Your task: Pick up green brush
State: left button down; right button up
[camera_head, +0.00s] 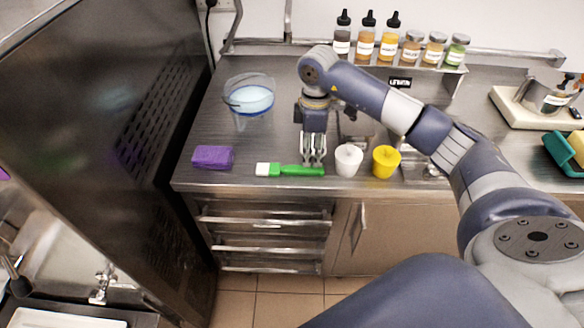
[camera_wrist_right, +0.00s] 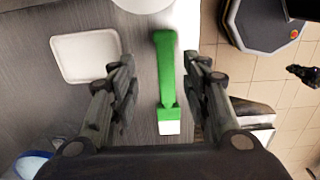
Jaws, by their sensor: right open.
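The green brush (camera_head: 287,170) lies on the steel counter near its front edge, with its white end to the left and its green handle to the right. My right gripper (camera_head: 313,162) points down at the handle and its fingers are apart. In the right wrist view the brush (camera_wrist_right: 167,75) shows between the two open fingers of my right gripper (camera_wrist_right: 160,88), with a gap on both sides. I cannot tell the exact height of the fingertips over the counter. My left gripper is not in view.
A white tub (camera_head: 348,160) and a yellow tub (camera_head: 386,161) stand just right of the handle. A purple block (camera_head: 213,157) lies to the left. A clear bowl with blue contents (camera_head: 250,98) stands behind. Several bottles and jars (camera_head: 389,45) line the back shelf.

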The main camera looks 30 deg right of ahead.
aim_at(311, 168)
jog(key=f, duration=0.1)
jog(key=f+p, duration=0.1)
jog(key=f, duration=0.1)
jog(key=f+p, duration=0.1)
jog(key=shift+s+a+f, duration=0.25)
jog(key=shift+s+f, duration=0.1)
jog(key=shift+f, duration=0.4)
jog(key=c, duration=1)
